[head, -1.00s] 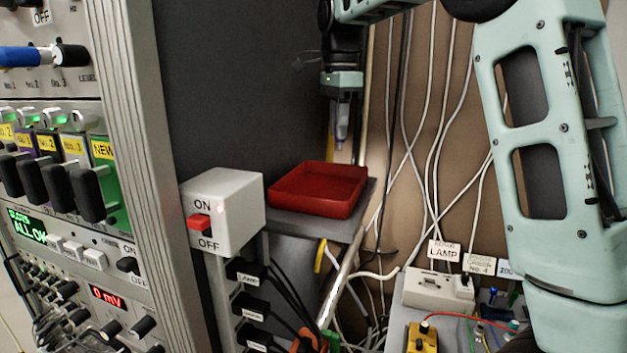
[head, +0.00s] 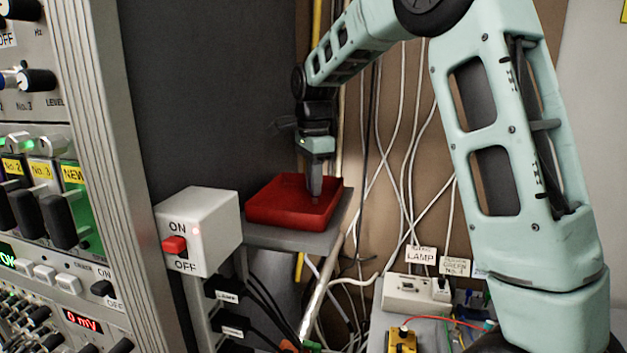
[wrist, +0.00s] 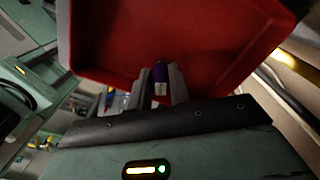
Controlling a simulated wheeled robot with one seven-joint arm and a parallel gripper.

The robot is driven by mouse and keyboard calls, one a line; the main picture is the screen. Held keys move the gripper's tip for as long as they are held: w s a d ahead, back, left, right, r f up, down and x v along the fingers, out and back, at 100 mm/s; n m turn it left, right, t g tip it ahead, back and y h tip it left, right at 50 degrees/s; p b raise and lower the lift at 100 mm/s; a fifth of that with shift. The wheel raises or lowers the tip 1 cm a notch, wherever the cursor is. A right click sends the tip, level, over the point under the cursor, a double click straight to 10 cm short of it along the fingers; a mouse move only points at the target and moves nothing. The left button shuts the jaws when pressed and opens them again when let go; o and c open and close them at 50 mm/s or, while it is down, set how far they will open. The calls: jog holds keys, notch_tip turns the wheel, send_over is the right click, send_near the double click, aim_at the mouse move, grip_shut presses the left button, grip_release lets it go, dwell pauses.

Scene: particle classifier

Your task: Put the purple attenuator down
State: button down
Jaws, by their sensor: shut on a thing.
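The purple attenuator (wrist: 160,74) is a small purple piece with a pale lower part. In the wrist view it sits between the two fingers of my gripper (wrist: 161,86), which is shut on it. In the head view my gripper (head: 314,190) points down into the red tray (head: 262,210), near its right side. The red tray (wrist: 110,60) fills the top of the wrist view behind the attenuator. The attenuator is too small to make out in the head view. I cannot tell whether it touches the tray floor.
The tray rests on a grey shelf (head: 300,240). A white ON/OFF switch box (head: 205,225) with a red switch stands left of it. An instrument rack (head: 110,150) is at the left. Loose cables (head: 400,130) hang behind. A white socket box (head: 410,293) is at lower right.

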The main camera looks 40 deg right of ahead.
jog(key=shift+f, duration=0.25)
jog(key=c, duration=1.3)
grip_release()
notch_tip(320, 180, up, 13)
jog(key=b, duration=0.1)
jog(key=shift+f, duration=0.2)
